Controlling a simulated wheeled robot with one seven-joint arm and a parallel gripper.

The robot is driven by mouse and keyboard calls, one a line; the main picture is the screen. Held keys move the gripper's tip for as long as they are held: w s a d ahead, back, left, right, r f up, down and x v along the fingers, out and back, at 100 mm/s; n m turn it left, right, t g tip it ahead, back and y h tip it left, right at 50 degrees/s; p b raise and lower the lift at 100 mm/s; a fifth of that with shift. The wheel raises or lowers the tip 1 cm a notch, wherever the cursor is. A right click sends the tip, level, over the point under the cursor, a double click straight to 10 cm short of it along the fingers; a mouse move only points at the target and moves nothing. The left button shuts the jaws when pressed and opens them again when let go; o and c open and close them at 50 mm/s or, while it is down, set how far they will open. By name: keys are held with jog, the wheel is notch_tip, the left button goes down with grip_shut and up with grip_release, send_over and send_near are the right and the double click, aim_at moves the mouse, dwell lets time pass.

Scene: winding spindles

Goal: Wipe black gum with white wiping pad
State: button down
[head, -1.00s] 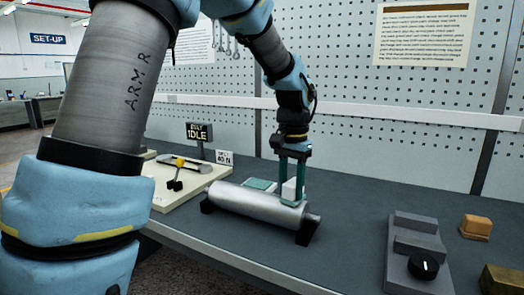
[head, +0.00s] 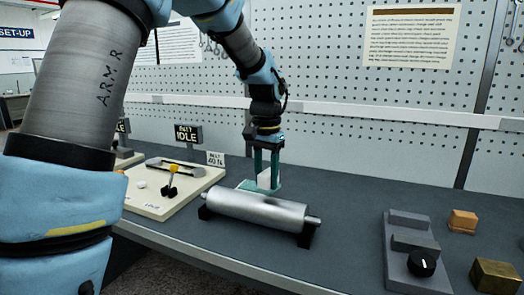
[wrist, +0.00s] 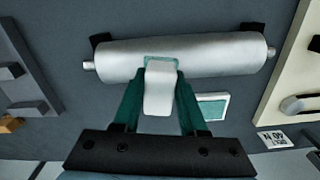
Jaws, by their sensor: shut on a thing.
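The silver roller (head: 258,211) lies on two black supports on the dark bench; it also shows in the wrist view (wrist: 215,55). I see no black gum on its visible side. My gripper (head: 267,180) is shut on the white wiping pad (head: 264,178), just behind the roller's middle in the head view. In the wrist view the pad (wrist: 158,90) sits between the teal fingers, overlapping the roller's edge, with a teal edge at its tip. I cannot tell whether it touches the roller.
A cream panel (head: 160,208) with a lever and an IDLE display (head: 188,134) stands left. A grey fixture with a black knob (head: 422,263), an orange block (head: 463,221) and a brass block (head: 495,275) lie right.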

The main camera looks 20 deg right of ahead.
jog(key=shift+a+r+p, duration=0.1)
jog(key=shift+r+p, duration=2.25)
jog(key=shift+r, duration=0.45)
jog(key=shift+f, duration=0.1)
